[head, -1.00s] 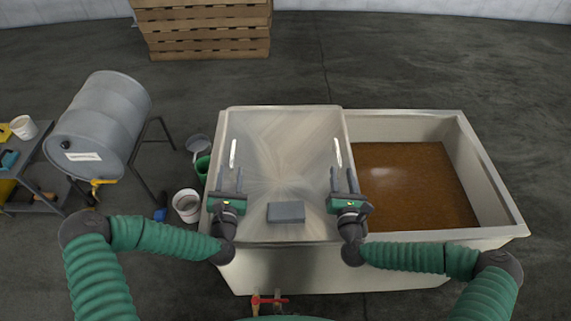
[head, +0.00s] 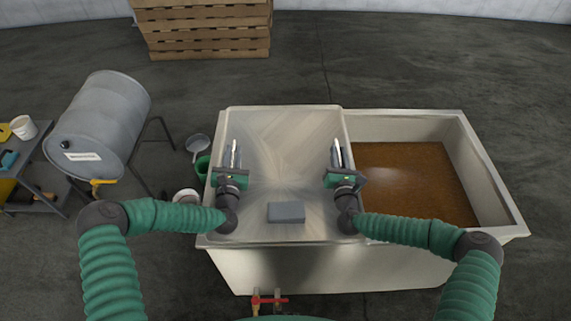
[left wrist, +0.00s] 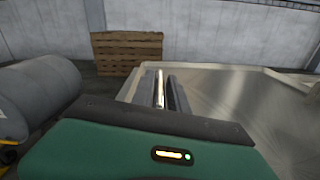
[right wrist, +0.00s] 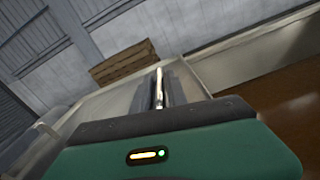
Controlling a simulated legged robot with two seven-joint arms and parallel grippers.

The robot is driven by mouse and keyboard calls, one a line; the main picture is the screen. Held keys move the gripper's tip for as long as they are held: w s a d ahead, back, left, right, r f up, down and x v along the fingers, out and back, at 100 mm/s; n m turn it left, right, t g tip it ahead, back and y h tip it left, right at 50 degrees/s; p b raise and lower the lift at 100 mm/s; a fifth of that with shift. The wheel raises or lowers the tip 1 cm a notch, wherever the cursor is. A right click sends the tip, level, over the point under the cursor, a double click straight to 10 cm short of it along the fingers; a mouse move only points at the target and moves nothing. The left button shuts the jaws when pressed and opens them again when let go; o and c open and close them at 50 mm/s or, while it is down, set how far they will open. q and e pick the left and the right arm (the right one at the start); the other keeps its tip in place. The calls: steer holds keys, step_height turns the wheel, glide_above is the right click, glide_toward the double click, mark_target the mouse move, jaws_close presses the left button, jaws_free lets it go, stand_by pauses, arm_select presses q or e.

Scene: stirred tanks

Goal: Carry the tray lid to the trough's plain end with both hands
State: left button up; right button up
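The tray lid (head: 285,175) is a pale brushed-metal sheet lying over the left part of the trough (head: 487,180), with a grey block (head: 286,212) on its near part. It has two upright bar handles, left (left wrist: 160,88) and right (right wrist: 158,88). My left gripper (head: 232,153) has one finger on each side of the left handle. My right gripper (head: 341,153) straddles the right handle in the same way. The fingers stand close to the bars; I cannot tell whether they press on them.
The open right part of the trough holds brown contents (head: 415,185). A grey drum (head: 105,120) on a stand, a green bucket (head: 203,167) and a white bucket (head: 186,196) stand to the left. Red-handled valves (head: 268,300) are at the trough's front. Pallets (head: 210,30) stand behind.

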arm_select(q)
jaws_close()
steer(key=shift+d+r, duration=0.1)
stand_by(1.1)
